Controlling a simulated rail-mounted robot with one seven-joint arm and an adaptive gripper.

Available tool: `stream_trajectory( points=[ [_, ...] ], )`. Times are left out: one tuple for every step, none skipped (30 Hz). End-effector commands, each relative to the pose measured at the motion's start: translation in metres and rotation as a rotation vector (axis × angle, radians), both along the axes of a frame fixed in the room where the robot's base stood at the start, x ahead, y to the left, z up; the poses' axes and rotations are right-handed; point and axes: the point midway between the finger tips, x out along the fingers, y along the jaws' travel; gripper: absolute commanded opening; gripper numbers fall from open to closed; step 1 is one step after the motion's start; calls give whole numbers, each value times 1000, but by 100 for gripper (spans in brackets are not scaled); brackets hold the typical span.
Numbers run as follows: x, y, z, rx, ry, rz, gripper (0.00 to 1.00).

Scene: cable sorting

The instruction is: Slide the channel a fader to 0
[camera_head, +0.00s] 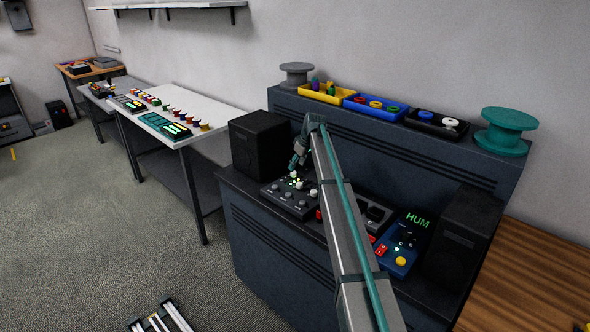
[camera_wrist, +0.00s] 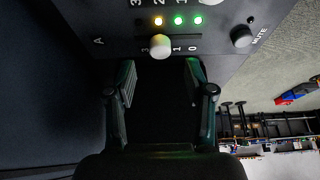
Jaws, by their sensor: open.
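The mixer panel (camera_head: 284,200) lies on the dark desk, with several knobs and small lit lights. In the wrist view the panel (camera_wrist: 120,20) shows the letter A at the left and a scale reading 3, then 1 and 0 to the right. The pale round fader cap (camera_wrist: 160,46) sits between the 3 and the 1, covering the mark there. My gripper (camera_wrist: 160,72) is open, one finger on each side of the cap's line, with the cap just beyond the tips; contact cannot be told. In the head view my gripper (camera_head: 295,165) is over the panel's back part.
A dark knob (camera_wrist: 242,36) marked MUTE is to the right of the scale. Black speakers (camera_head: 260,142) and (camera_head: 460,240) flank the desk. A blue box (camera_head: 402,245) showing HUM stands at right. Bins and spools line the shelf behind (camera_head: 430,148).

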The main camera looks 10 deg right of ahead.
Motion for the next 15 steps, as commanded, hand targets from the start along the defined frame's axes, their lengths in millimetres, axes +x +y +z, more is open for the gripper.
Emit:
stream_trajectory(
  points=[
    [3,2,-7,0,3,1,54],
    [5,4,-11,0,1,0,54],
    [6,5,-17,0,1,0,54],
    [7,6,-21,0,1,0,54],
    [9,7,-24,0,3,1,54],
    [10,8,-28,1,2,1,54],
    [11,9,-31,0,1,0,54],
    [12,9,-33,1,1,0,54],
    [12,10,-36,0,0,0,54],
    [13,10,-37,0,0,0,54],
    [13,11,-39,0,0,0,54],
    [13,11,-40,1,1,0,54],
    [14,11,-41,1,1,0,54],
    [14,11,-42,1,1,0,54],
    [14,11,-42,1,1,0,54]
  ],
)
